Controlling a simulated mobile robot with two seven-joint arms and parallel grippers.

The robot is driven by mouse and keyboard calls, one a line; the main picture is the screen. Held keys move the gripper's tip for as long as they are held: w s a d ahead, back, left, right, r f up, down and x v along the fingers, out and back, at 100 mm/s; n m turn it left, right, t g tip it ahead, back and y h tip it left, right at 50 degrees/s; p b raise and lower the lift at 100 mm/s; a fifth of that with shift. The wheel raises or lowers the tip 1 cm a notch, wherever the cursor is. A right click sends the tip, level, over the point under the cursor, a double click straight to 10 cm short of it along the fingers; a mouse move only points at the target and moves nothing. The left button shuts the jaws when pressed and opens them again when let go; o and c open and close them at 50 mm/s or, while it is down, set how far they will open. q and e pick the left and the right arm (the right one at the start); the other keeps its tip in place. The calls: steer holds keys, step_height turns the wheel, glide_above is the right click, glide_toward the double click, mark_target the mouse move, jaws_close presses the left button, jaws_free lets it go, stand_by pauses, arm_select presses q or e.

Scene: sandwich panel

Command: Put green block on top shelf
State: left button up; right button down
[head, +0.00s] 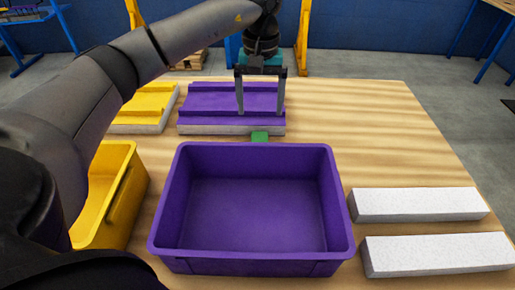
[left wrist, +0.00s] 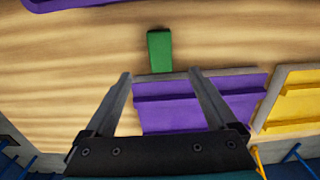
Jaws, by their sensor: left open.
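A small green block (head: 260,137) lies on the wooden table, in the narrow gap between the purple bin and the purple ridged panel (head: 215,103). It also shows in the left wrist view (left wrist: 160,51), just beyond the fingertips and close to the panel's edge. My left gripper (head: 261,113) is open and empty, fingers pointing down over the purple panel, apart from the block. In the left wrist view the fingers of my left gripper (left wrist: 160,74) stand wide on either side of the block's line. I cannot tell which thing is the top shelf. My right gripper is not in view.
A purple bin (head: 327,180), empty, stands in front of the block. A yellow bin (head: 122,197) and a yellow ridged panel (head: 150,102) are at the left. Two white speckled bars (head: 418,204) (head: 435,254) lie at the right. The table's back right (head: 360,120) is clear.

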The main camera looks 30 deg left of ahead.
arm_select(q)
steer(key=b, duration=0.1)
glide_above(259, 141)
steer(key=f, duration=0.5)
steer(key=shift+d+f, duration=0.1)
steer(key=shift+d, duration=0.1)
steer(key=shift+f, duration=0.45)
steer(key=shift+f+b, duration=0.3)
steer(key=shift+f, duration=0.25)
steer(key=shift+a+f+b, duration=0.1)
steer(key=shift+f+b, duration=0.5)
steer(key=shift+f, duration=1.4)
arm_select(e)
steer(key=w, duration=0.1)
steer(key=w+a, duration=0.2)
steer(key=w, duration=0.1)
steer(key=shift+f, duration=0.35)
arm_select(q)
jaws_close()
